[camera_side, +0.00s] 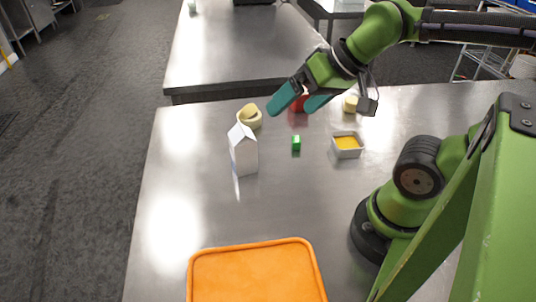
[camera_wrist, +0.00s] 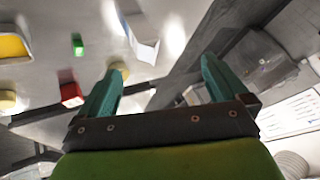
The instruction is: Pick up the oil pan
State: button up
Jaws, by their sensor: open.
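The oil pan seems to be the small white square dish (camera_side: 348,155) with yellow contents, standing on the metal table right of centre in the side view. It also shows at the upper left edge of the wrist view (camera_wrist: 13,62), partly cut off. My gripper (camera_side: 291,108) is open with teal fingers, above the far part of the table, up and to the left of the dish in the side view. In the wrist view my gripper (camera_wrist: 161,68) has nothing between its fingers, and the dish lies well left of them.
A white carton (camera_side: 243,152), a green block (camera_side: 296,143), a pale yellow round item (camera_side: 250,117), a red item (camera_side: 299,104) and a small yellowish item (camera_side: 350,104) stand near the dish. An orange tray (camera_side: 256,246) lies at the front.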

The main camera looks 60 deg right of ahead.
jog(key=m+g+h, duration=0.2)
jog(key=m+g, duration=0.4)
jog(key=g, duration=0.1)
send_over(347, 143)
notch_tip(347, 143, down, 7)
notch_tip(347, 143, down, 17)
jog(key=shift+a+f, duration=0.1)
jog(key=shift+a, duration=0.05)
jog(key=shift+c, duration=0.3)
jog(key=c, duration=1.1)
